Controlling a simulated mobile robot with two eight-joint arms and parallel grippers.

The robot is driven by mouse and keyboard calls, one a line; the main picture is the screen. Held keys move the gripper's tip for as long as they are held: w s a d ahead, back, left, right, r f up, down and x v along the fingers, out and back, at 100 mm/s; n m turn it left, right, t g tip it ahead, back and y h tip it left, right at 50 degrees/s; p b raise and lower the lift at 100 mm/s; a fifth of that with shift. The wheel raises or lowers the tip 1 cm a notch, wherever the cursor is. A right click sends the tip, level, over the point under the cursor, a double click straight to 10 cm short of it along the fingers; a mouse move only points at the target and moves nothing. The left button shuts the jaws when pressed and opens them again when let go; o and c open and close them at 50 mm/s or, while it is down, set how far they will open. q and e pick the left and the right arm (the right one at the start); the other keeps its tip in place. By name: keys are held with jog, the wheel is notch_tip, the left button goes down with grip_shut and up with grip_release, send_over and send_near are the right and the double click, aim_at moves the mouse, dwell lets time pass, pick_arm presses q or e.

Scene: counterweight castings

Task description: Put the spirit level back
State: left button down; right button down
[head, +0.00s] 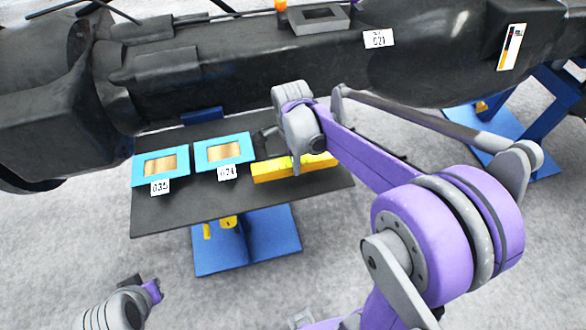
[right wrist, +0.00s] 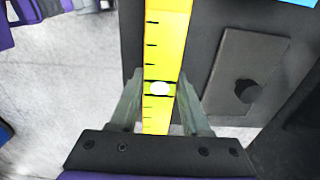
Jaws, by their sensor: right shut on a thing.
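The yellow spirit level (head: 272,171) shows in the head view over the right part of the dark tabletop (head: 180,216). I cannot tell whether it touches the top. My right gripper (head: 303,168) is at its right part, with the fingers mostly hidden by the wrist. In the right wrist view, the level (right wrist: 163,50), with black marks and a pale round spot, runs between the fingers of the right gripper (right wrist: 160,108), which are shut on it. Part of my left arm, perhaps its gripper (head: 142,290), shows at the lower left, away from the table; its fingers are unclear.
Two cyan frames, labelled 035 (head: 135,168) and 024 (head: 199,156), lie left of the level. A large black casting (head: 240,70) labelled 021 lies behind the table, with a grey frame (head: 319,28) on top. A grey plate (right wrist: 238,65) with a dark knob shows in the wrist view.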

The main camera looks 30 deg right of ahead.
jog(key=shift+w+f, duration=0.1)
jog(key=shift+f, duration=2.15)
jog(key=shift+f+b, duration=0.25)
jog(key=shift+b, duration=0.05)
jog(key=shift+c, duration=1.8)
grip_release()
jog(key=shift+r, duration=0.1)
